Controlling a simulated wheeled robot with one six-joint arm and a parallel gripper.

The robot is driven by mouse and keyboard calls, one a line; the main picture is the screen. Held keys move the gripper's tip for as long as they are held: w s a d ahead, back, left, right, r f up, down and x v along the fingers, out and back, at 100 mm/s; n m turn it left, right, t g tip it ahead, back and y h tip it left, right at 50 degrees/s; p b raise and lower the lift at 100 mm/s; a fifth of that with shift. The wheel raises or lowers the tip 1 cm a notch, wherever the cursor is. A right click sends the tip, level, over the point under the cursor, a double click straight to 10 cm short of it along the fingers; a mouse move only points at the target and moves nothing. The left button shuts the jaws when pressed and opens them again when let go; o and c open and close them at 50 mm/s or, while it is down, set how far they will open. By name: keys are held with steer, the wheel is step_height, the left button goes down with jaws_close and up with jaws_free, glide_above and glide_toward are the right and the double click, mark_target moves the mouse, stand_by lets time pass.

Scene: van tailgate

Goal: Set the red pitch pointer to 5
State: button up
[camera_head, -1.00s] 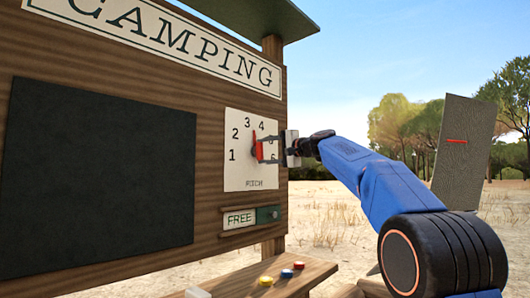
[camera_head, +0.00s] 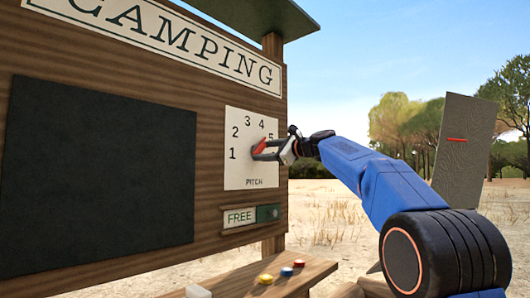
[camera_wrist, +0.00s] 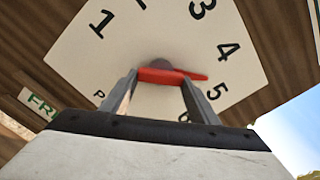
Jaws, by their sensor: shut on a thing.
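The white pitch dial (camera_head: 240,174) is on the wooden board, with numbers 1 to 6 around it. Its red pointer (camera_head: 259,147) tilts up and right, its tip toward the gap between 4 and 5. In the wrist view the pointer (camera_wrist: 172,76) lies across between my fingers, its tip on the side of 4 and 5, seemingly nearer 5. My gripper (camera_head: 257,151) is shut on the pointer, reaching in from the right; its fingers also show in the wrist view (camera_wrist: 160,82). The 6 is partly hidden by my gripper.
A ledge (camera_head: 310,276) at the bottom carries red, yellow, blue and white pieces. A dark panel (camera_head: 100,180) fills the board's left. A grey slab (camera_head: 456,160) stands at right.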

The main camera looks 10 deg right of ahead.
steer(key=shift+f+m, duration=0.15)
steer(key=shift+m, duration=0.95)
steer(key=o, duration=1.5)
steer(key=v, duration=1.7)
steer(key=shift+s+d, duration=0.15)
